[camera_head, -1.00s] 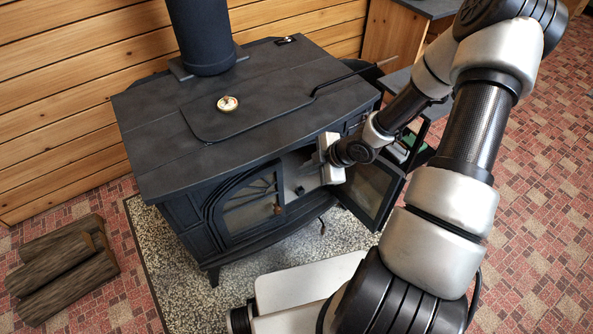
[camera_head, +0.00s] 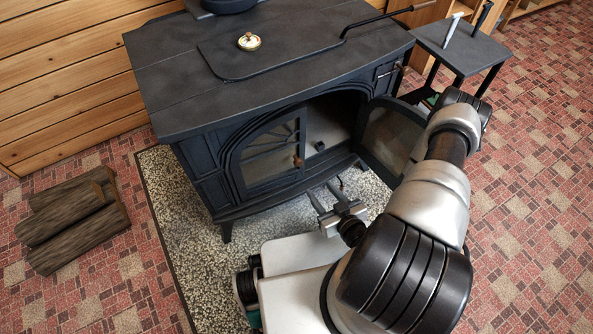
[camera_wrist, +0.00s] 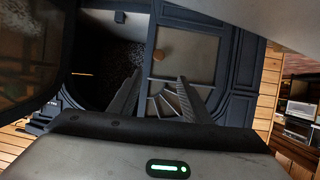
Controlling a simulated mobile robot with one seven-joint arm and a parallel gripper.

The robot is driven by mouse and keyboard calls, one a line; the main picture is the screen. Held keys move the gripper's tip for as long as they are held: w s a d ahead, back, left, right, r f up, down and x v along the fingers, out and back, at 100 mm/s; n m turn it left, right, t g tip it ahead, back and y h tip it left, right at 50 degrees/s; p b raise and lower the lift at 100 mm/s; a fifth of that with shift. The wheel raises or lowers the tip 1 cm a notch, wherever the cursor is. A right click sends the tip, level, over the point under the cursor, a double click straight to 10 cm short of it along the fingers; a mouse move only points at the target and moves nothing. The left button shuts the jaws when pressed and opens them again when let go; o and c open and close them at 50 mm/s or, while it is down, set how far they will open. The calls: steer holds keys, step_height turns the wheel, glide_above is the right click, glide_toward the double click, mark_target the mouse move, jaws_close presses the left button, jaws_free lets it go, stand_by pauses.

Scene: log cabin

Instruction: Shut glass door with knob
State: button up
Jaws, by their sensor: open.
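The dark stove (camera_head: 250,100) has two glass doors in its front. The left glass door (camera_head: 270,165) lies flush in the frame, with a small brown knob (camera_head: 297,160) at its right edge. The right glass door (camera_head: 390,138) stands swung outward, leaving the dark opening (camera_head: 330,120) uncovered. My gripper (camera_head: 322,188) is open and empty, in front of and below the opening, apart from both doors. In the wrist view, its two fingers (camera_wrist: 158,95) point at the stove front.
A small dark side table (camera_head: 462,45) stands right of the stove. Logs (camera_head: 72,222) lie on the floor at left. A speckled hearth pad (camera_head: 190,225) lies under the stove. A round gauge (camera_head: 249,41) sits on the stove top.

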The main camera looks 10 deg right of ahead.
mark_target(299, 163)
steer(key=b+x, duration=0.4)
steer(key=x, duration=1.3)
steer(key=shift+w+d, duration=0.15)
jaws_close()
